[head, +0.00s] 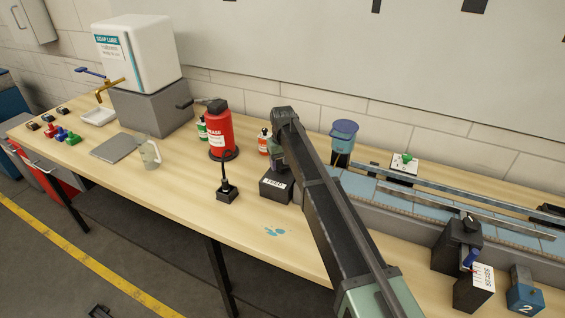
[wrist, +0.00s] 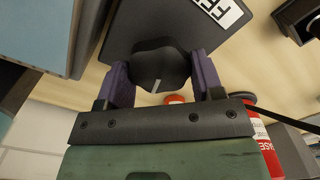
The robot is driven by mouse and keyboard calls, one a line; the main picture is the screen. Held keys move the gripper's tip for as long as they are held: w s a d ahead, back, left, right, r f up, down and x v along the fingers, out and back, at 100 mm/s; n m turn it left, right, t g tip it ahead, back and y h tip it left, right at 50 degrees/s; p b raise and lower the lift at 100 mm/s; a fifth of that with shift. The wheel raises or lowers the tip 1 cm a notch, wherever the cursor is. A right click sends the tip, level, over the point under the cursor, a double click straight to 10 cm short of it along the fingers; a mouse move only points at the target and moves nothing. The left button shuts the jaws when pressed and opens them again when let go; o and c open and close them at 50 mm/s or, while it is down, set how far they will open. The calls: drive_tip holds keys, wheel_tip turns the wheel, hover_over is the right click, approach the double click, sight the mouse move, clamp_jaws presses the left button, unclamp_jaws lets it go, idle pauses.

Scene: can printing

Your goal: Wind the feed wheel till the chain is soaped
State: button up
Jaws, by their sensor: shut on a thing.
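The feed wheel (wrist: 155,62) is a black lobed knob with a pale mark, on a dark box (wrist: 200,28) whose white label is partly cut off in the wrist view. In the head view this box (head: 270,190) stands mid-bench, and my arm hides the wheel. My gripper (wrist: 162,75) is shut on the wheel, one purple pad on each side; in the head view it (head: 279,168) is just above the box. The chain (head: 365,187) appears as blue-grey plates along the track at right. I cannot tell whether soap is on it.
A blue cup (head: 344,131) stands at the chain's near left end. A red bottle (head: 220,132), a small black switch stand (head: 227,191) and a jug (head: 149,153) stand left of my arm. A white SOAP LUBE tank (head: 150,55) is back left. Blue drops (head: 274,231) mark the bench front.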

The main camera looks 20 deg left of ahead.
drive_tip(key=m, duration=0.3)
drive_tip(key=shift+m, duration=2.1)
drive_tip(key=o, duration=0.9)
wheel_tip(320, 180, up, 11)
drive_tip(key=p, duration=1)
drive_tip(key=shift+f+p, duration=0.1)
drive_tip(key=shift+p, duration=0.3)
